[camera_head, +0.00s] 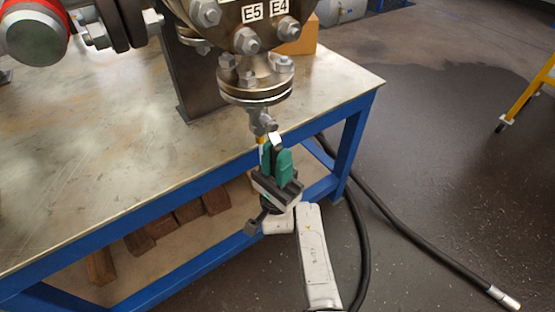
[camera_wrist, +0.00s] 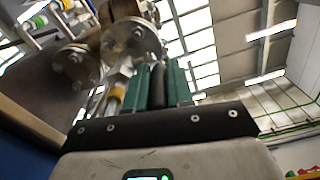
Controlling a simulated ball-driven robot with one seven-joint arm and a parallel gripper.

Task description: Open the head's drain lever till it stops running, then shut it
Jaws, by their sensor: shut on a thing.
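The head (camera_head: 235,25) is a steel flanged vessel end above the bench, with labels E5 and E4 and large bolts. Below its bottom flange (camera_head: 255,93) hangs a small metal drain valve (camera_head: 262,122). My gripper (camera_head: 276,158) has green fingers and is shut on the drain lever, whose dark grip (camera_wrist: 157,85) shows between the fingers in the wrist view. The lever's pale metal end (camera_head: 275,139) shows just above the fingers. A yellow piece (camera_wrist: 116,99) sits beside the left finger. The fingers hide much of the lever and outlet; I cannot tell whether liquid runs.
The steel-topped bench (camera_head: 90,150) has a blue frame (camera_head: 350,140) close behind my gripper. Wooden blocks (camera_head: 170,222) lie on its lower shelf. A black hose (camera_head: 420,255) runs across the floor at right. A yellow stand (camera_head: 530,95) is at far right.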

